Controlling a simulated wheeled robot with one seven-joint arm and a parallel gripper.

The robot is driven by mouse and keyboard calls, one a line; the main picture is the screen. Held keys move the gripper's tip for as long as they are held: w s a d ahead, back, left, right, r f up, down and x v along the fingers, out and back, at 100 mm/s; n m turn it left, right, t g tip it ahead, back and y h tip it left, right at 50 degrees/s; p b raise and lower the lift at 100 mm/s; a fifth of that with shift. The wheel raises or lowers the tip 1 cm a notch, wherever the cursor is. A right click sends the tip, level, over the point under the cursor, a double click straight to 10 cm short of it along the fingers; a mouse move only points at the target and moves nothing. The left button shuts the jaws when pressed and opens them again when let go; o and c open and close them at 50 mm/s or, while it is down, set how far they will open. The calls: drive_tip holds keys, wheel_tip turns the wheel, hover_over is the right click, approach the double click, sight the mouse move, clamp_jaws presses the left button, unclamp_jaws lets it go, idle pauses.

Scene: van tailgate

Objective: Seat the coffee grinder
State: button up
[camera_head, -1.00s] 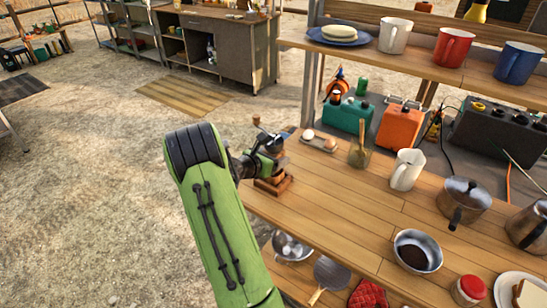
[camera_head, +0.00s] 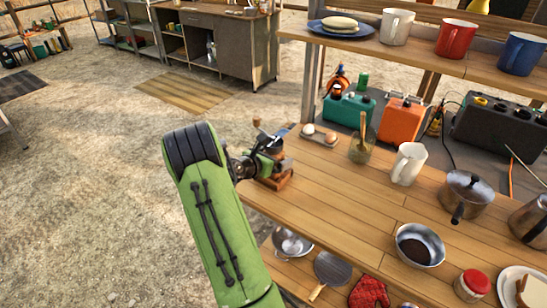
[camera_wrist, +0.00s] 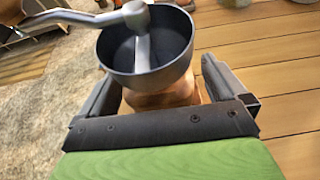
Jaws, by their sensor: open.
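The coffee grinder (camera_wrist: 146,52) has a dark metal bowl, a grey crank across its top and a wooden body below. In the head view the grinder (camera_head: 270,144) stands at the table's left end, partly hidden by my gripper (camera_head: 264,164). A low wooden piece (camera_head: 279,181) shows under it; I cannot tell whether the grinder sits fully in it. In the wrist view my gripper (camera_wrist: 157,70) is open, with one finger on each side of the grinder below the bowl. Whether the fingers touch it is unclear.
The wooden table (camera_head: 325,200) is clear just right of the grinder. Behind are an egg holder (camera_head: 320,137) and a jar with utensils (camera_head: 361,150). A white pitcher (camera_head: 407,164), a pot (camera_head: 466,195) and a metal bowl (camera_head: 419,245) stand further right. A shelf with mugs rises behind.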

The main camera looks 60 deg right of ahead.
drive_tip(key=shift+a, duration=0.1)
drive_tip(key=p+v, duration=0.3)
drive_tip(key=v, duration=1.2)
drive_tip(key=shift+a+r, duration=0.2)
drive_tip(key=shift+a, duration=0.05)
drive_tip(key=a+r+m+t+y+p, duration=0.2)
drive_tip(key=a+r+m+t+y, duration=0.15)
drive_tip(key=a+r+m, duration=0.35)
drive_tip(key=a+r+m+t+y+p, duration=0.2)
drive_tip(key=a+m+y, duration=0.2)
drive_tip(key=a, duration=0.6)
drive_tip(key=s+a+r+m+t+y+p, duration=0.1)
drive_tip(key=s+a+r+m+y, duration=0.1)
drive_tip(key=a, duration=0.6)
drive_tip(key=s+a+r+m+t+y+p, duration=0.1)
drive_tip(key=s+a+r+m+y, duration=0.2)
drive_tip(key=s+a+r, duration=0.3)
drive_tip(key=a+y, duration=0.1)
drive_tip(key=a, duration=0.1)
drive_tip(key=shift+s+a, duration=0.25)
drive_tip(key=shift+s, duration=0.1)
